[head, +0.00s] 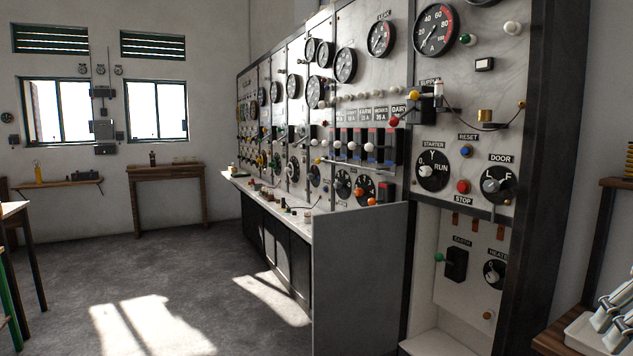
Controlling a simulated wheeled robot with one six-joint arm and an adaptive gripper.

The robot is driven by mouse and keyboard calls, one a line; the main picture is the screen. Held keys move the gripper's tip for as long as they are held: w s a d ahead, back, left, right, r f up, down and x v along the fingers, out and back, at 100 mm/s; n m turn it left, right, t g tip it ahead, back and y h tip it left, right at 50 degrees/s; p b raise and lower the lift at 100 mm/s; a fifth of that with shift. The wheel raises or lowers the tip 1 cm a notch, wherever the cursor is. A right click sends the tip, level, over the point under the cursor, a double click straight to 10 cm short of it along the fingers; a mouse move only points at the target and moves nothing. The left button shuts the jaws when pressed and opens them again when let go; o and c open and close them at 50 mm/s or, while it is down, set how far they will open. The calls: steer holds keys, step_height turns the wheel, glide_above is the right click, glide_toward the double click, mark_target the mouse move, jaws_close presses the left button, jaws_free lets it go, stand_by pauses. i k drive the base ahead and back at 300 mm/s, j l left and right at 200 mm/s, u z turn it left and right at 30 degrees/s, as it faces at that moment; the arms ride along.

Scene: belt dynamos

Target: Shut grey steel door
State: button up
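The grey steel door (358,285) stands open in the head view, low at the centre. It is a flat plain panel sticking out from the board. Its right edge is by the left side of an open recess (466,262), and its free edge is to the left. Inside the recess are a green-tipped EARTH switch (455,263) and a HEATER knob (494,272). Above it is the DOOR knob (496,185), marked L and F. The bottom of the door is cut off by the frame.
A long switchboard (345,120) with dials and switches runs back left, with a desk ledge (268,200) behind the door. A wooden bench (560,338) with a white tray (582,335) stands at the lower right. The floor (150,275) left of the door is clear.

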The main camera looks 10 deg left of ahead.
mark_target(358, 255)
steer(key=i+j+u, duration=0.6)
steer(key=i+j, duration=0.3)
